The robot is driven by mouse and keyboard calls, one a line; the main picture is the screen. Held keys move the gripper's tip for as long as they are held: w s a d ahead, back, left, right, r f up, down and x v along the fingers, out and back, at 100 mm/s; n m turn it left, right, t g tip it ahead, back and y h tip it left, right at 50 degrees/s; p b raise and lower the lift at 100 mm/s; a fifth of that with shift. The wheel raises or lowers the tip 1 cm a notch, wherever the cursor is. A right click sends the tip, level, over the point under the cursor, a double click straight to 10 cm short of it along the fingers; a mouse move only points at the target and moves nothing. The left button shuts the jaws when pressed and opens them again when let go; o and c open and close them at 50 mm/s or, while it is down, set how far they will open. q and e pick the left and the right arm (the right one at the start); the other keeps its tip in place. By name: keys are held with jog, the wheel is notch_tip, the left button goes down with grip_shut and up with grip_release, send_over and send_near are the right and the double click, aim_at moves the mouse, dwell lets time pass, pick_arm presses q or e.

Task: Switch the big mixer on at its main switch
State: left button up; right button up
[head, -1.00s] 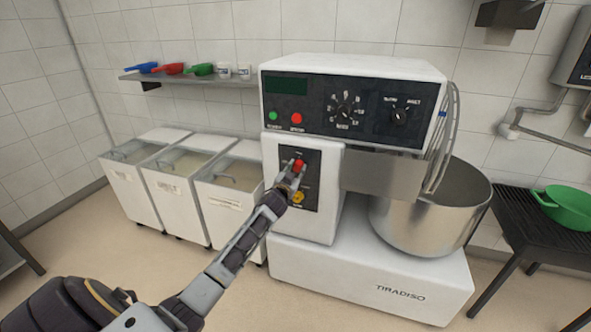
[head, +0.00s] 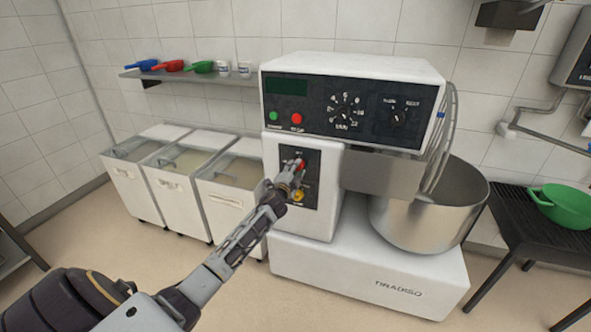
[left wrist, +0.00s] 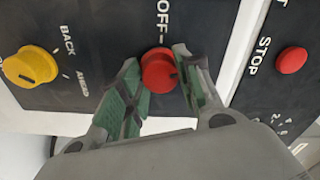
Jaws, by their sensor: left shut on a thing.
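The big mixer (head: 330,262) is a white machine with a steel bowl, standing in the middle of the head view. Its main switch is a red knob (head: 299,164) on a black plate on the column; it also shows in the left wrist view as a red knob (left wrist: 159,70) beside the word OFF. My left gripper (head: 292,176) reaches it from the lower left. In the left wrist view my left gripper's green-padded fingers (left wrist: 160,90) are on either side of the red knob, shut on it. My right gripper is not in view.
A yellow knob (head: 298,196) sits just below the red one, marked BACK and AHEAD in the wrist view. A green button (head: 273,116) and a red STOP button (head: 296,119) are above. White bins (head: 180,205) stand left; a green colander (head: 567,207) is right.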

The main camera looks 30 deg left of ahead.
pick_arm(q)
jog(key=shift+m, duration=2)
jog(key=o, duration=1.1)
jog(key=shift+d, duration=0.1)
jog(key=shift+c, duration=0.2)
jog(key=v, duration=1.2)
jog(key=shift+f, duration=0.1)
